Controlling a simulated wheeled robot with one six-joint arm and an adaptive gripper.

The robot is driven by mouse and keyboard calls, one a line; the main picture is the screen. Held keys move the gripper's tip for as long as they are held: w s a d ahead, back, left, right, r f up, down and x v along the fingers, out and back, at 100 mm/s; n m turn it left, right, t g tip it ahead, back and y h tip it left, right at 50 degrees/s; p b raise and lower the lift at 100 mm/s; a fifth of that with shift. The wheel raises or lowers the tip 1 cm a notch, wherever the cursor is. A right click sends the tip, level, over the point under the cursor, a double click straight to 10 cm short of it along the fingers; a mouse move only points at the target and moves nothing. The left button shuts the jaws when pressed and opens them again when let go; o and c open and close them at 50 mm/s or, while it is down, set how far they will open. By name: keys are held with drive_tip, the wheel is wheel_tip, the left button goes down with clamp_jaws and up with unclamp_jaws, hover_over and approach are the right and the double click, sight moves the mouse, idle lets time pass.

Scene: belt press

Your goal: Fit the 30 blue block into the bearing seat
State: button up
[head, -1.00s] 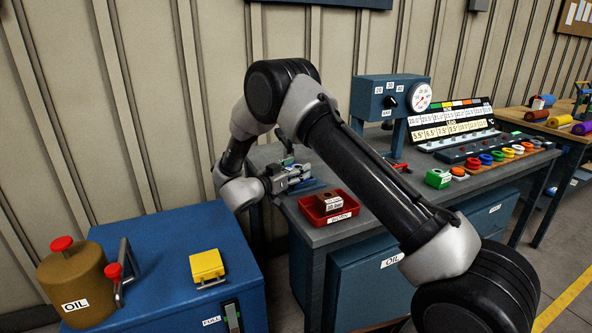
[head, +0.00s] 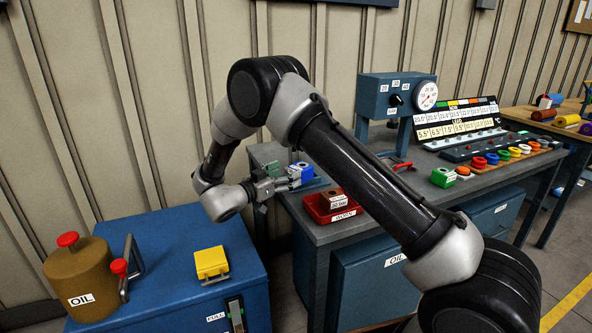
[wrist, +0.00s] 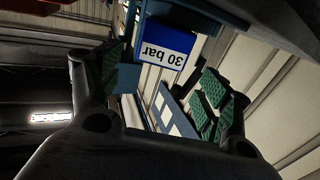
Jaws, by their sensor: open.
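The blue block (head: 301,173) sits at the left end of the grey bench, on or in a low blue fixture (head: 318,183) that looks like the bearing seat. How deep it sits I cannot tell. In the wrist view the block (wrist: 172,45) shows a white "30 bar" label, upside down, against a blue-grey frame. My gripper (head: 283,185) is left of the block, open and empty. In the wrist view its green-padded fingers (wrist: 165,85) stand wide apart, with the block beyond them.
A red tray (head: 345,217) with a brown labelled block stands right of the fixture. A gauge press (head: 385,95) and coloured rings stand further right. A blue cabinet with an oil can (head: 85,275) and yellow box (head: 211,263) is at front left.

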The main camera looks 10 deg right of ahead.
drive_tip(key=v, duration=0.4)
drive_tip(key=w+d+r+n+t+y, duration=0.1)
drive_tip(key=w+d+r+t+y, duration=0.1)
drive_tip(key=w+r+y, duration=0.4)
drive_tip(key=w+d+r+n+t+y, duration=0.2)
drive_tip(key=w+r+t, duration=0.1)
drive_tip(key=r, duration=0.5)
drive_tip(key=s+d+r+n+y, duration=0.3)
drive_tip(key=s+r+n+y, duration=0.25)
drive_tip(key=r+y, duration=0.35)
drive_tip(key=s+d+f+n+g, duration=0.1)
drive_tip(key=s+d+g, duration=0.2)
drive_tip(key=s, duration=1)
drive_tip(key=s+d+f+g+h, duration=0.1)
drive_tip(key=s+d+g, duration=0.3)
drive_tip(key=s+d, duration=0.4)
drive_tip(key=s+d+f+n+g+h, duration=0.1)
drive_tip(key=s+d+f+g, duration=0.2)
drive_tip(key=s, duration=1.7)
drive_tip(key=d, duration=0.3)
drive_tip(key=shift+n+g, duration=0.35)
drive_tip(key=shift+g, duration=0.05)
drive_tip(key=shift+o, duration=0.5)
